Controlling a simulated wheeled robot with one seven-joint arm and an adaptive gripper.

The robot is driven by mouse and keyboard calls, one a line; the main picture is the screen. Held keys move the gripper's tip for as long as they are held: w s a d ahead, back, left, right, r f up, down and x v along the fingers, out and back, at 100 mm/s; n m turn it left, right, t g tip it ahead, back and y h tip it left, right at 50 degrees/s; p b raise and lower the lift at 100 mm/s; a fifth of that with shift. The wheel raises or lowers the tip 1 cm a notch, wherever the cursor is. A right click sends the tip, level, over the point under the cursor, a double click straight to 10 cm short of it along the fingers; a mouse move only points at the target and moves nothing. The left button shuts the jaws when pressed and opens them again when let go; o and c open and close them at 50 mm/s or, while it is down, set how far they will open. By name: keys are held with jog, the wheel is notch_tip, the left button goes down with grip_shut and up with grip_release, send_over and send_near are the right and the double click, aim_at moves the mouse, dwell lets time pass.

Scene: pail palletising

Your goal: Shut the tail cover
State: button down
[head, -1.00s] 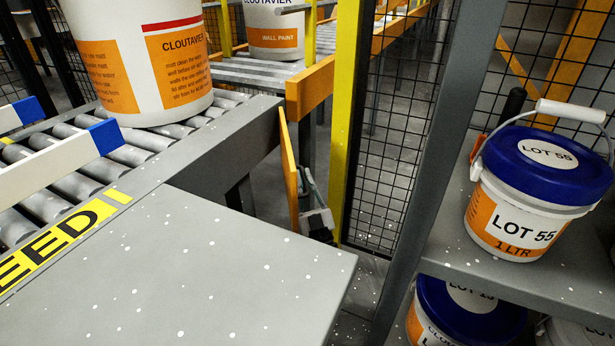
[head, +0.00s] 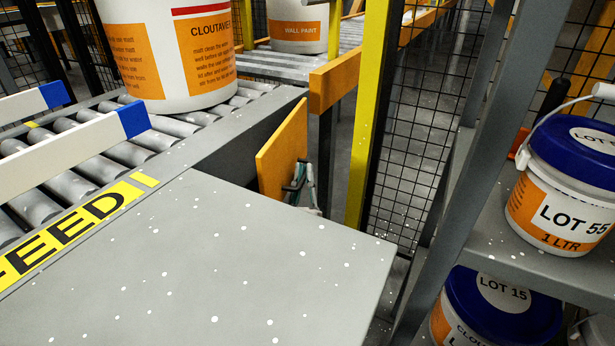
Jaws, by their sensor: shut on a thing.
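The tail cover, an orange panel (head: 281,153), stands upright at the end of the roller conveyor, beyond the grey table corner. Its broad face shows at an angle, and its lower part is hidden behind the grey top. My gripper (head: 299,177) is at the panel's right edge, shut on it. Only a small part of the gripper shows, and the exact grip point is too small to make out.
A large paint pail (head: 168,55) stands on the rollers (head: 75,180). The grey top (head: 220,270) is bare. A yellow post (head: 368,120) and mesh fence (head: 425,120) rise right of the cover. LOT 55 pail (head: 565,190) sits on a shelf (head: 525,255).

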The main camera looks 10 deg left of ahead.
jog(key=shift+w+d, duration=0.1)
jog(key=c, duration=2)
grip_release()
jog(key=shift+o, duration=0.2)
jog(key=v, duration=1.2)
